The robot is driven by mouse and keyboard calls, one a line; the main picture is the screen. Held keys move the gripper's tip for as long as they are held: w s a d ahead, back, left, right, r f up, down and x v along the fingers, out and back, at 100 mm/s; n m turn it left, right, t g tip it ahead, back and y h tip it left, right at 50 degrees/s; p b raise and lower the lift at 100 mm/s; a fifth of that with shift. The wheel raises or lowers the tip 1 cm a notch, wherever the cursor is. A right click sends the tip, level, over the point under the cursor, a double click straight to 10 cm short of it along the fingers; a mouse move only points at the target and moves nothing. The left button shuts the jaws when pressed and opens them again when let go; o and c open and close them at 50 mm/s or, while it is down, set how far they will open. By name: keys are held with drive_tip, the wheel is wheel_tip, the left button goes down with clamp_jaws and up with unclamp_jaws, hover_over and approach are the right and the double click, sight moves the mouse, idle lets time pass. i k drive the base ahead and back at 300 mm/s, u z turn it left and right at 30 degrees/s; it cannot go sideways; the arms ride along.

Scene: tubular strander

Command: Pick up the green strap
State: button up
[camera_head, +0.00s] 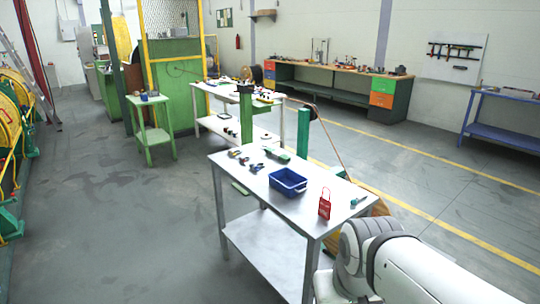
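I cannot clearly pick out the green strap at this size. A long grey-green item (276,153) lies flat near the back edge of the near metal table (303,217). A small teal item (358,201) lies near that table's right corner. Either could be the strap, but I cannot tell which. My white arm fills the lower right, close to the table's right end. My gripper is not in view.
A blue bin (288,182) stands mid-table, with a red tag-like item (324,205) to its right. Small dark tools (256,167) lie left of the bin. A green post (303,130) stands behind the table. Open floor (110,220) lies to the left.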

sight(281, 156)
drive_tip(key=u, duration=1.25)
drive_tip(key=i, duration=5.05)
drive_tip(key=z, duration=1.25)
